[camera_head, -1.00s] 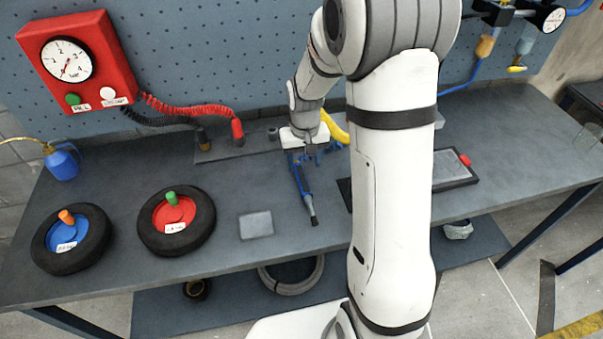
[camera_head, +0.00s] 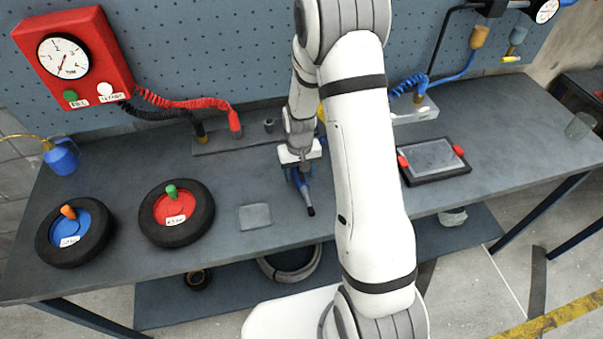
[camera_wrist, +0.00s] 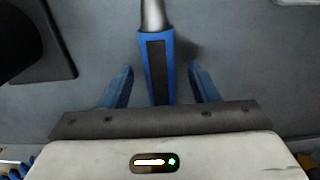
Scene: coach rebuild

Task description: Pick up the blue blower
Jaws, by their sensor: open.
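The blue blower (camera_head: 305,193) lies on the grey bench near its middle, its dark tip toward the front edge. My gripper (camera_head: 298,176) is over its rear part and partly hides it. In the wrist view, the blower's blue body with a black strip (camera_wrist: 157,58) and a silvery nozzle points up the picture. My gripper (camera_wrist: 162,72) is open, one blue finger on each side of the body. Gaps show between the fingers and the body. The blower's rear end is hidden by the gripper's palm.
A grey pad (camera_head: 255,217) lies left of the blower. Two wheels, one with a red hub (camera_head: 195,232) and one with a blue hub (camera_head: 92,226), lie farther left. A dark tray with red clips (camera_head: 432,178) is at right, beyond my arm.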

